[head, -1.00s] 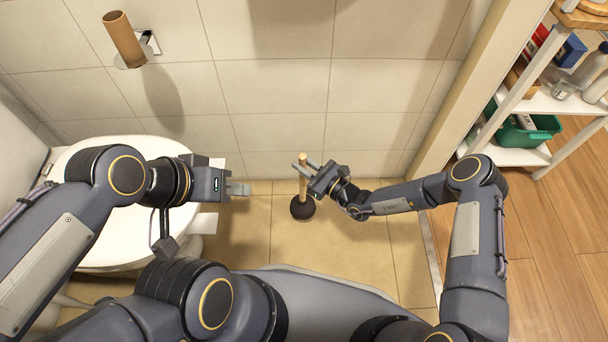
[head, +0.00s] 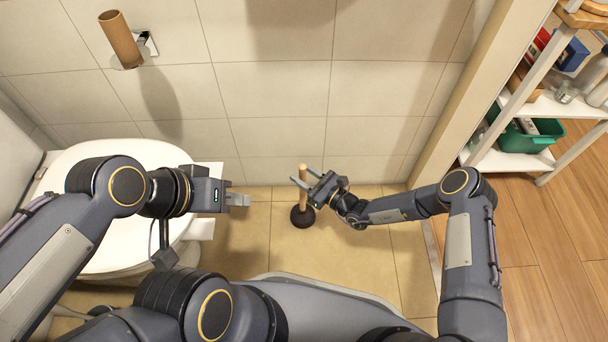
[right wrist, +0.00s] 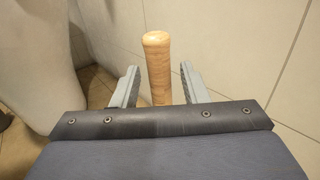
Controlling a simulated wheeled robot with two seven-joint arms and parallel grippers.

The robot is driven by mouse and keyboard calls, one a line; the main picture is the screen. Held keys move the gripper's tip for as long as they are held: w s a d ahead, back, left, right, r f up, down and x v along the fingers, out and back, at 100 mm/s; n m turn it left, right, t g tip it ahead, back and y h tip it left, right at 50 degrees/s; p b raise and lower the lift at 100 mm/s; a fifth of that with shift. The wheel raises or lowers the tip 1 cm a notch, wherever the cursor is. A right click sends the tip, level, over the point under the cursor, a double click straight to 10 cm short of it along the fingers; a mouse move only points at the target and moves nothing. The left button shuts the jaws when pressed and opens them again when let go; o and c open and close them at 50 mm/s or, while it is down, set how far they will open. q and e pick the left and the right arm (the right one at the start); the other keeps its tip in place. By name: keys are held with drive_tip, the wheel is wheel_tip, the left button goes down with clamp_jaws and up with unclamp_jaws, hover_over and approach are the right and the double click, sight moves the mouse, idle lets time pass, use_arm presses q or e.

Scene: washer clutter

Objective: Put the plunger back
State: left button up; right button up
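The plunger (head: 303,215) stands upright on the tiled floor near the wall, with a dark rubber cup and a light wooden handle. In the right wrist view the handle (right wrist: 158,68) rises between the two fingers of my right gripper (right wrist: 160,88), with a gap visible on each side. My right gripper (head: 309,179) is open around the upper handle. My left gripper (head: 238,200) is empty, beside the toilet, left of the plunger and apart from it; its fingers look close together, but I cannot tell whether they touch.
The toilet (head: 105,245) stands at the left. A cardboard roll on a wall holder (head: 120,40) is above it. A white shelf (head: 520,160) with a green bin (head: 525,138) and bottles stands at the right, past a wall edge. Floor right of the plunger is clear.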

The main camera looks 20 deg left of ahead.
drive_tip(key=p+v, duration=0.3)
drive_tip(key=v, duration=0.9)
drive_tip(key=shift+p, duration=0.4)
drive_tip(key=shift+r, duration=0.15)
